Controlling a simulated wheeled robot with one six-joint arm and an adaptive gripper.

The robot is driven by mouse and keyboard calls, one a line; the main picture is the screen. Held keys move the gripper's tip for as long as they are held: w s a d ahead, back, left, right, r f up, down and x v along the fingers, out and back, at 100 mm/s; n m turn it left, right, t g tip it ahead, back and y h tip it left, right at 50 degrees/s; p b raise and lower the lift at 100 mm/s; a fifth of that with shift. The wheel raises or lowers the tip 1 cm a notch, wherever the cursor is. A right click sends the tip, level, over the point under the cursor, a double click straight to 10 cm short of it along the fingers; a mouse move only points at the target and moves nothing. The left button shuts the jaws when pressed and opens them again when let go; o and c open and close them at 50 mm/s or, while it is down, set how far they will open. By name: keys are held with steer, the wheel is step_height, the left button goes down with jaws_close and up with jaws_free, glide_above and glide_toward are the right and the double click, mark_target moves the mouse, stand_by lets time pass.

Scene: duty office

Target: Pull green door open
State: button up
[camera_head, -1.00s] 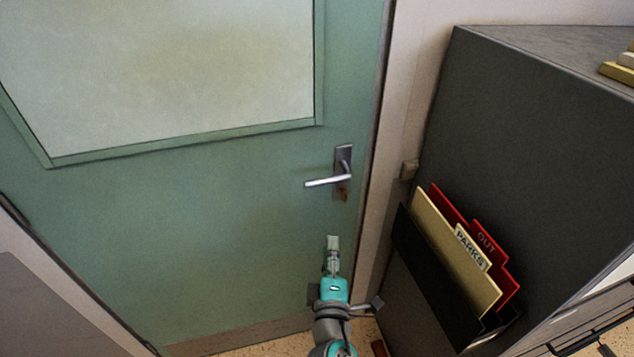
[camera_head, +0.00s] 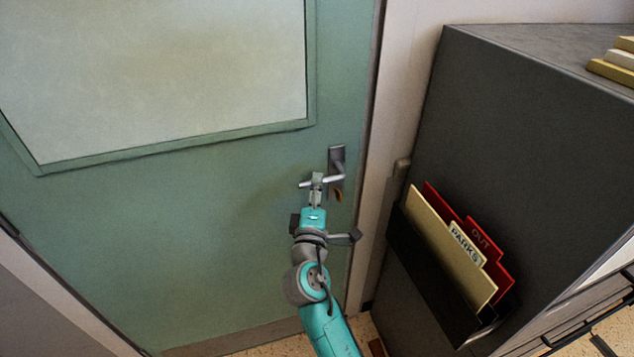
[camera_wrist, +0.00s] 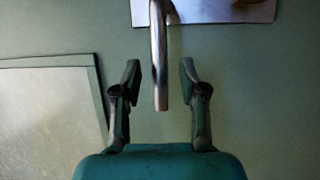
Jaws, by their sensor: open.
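The green door (camera_head: 230,250) fills the left and middle of the head view and looks shut in its frame. Its silver lever handle (camera_head: 333,180) sits on a metal plate near the door's right edge, and a brass-coloured key or lock piece (camera_head: 338,195) shows below the lever. My gripper (camera_head: 317,178) is at the lever, covering part of it in the head view. In the wrist view the lever (camera_wrist: 159,60) lies between the two fingertips of my gripper (camera_wrist: 160,80), with gaps on both sides. The fingers are open and do not visibly touch the lever.
A dark grey cabinet (camera_head: 520,150) stands close to the right of the door frame. A black file holder (camera_head: 430,265) with red and cream folders (camera_head: 450,235) hangs on its side. Books (camera_head: 615,65) lie on top. Speckled floor shows at the bottom.

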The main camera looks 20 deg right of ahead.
steer(key=shift+x, duration=1)
jaws_close()
steer(key=shift+f, duration=0.15)
steer(key=shift+d+f+n+t+y, duration=0.2)
steer(key=shift+f+n+t+y, duration=0.4)
steer(key=shift+n, duration=0.95)
steer(key=shift+d+f+n+t+y, duration=0.25)
steer(key=shift+f+n+t+y, duration=0.35)
steer(key=shift+n, duration=0.9)
steer(key=shift+d+f+n+t+y, duration=0.2)
steer(key=shift+f+n+t+y, duration=0.35)
steer(key=shift+n, duration=1)
steer(key=shift+d+f+n, duration=0.1)
steer(key=shift+f+n, duration=0.2)
steer(key=shift+f, duration=0.05)
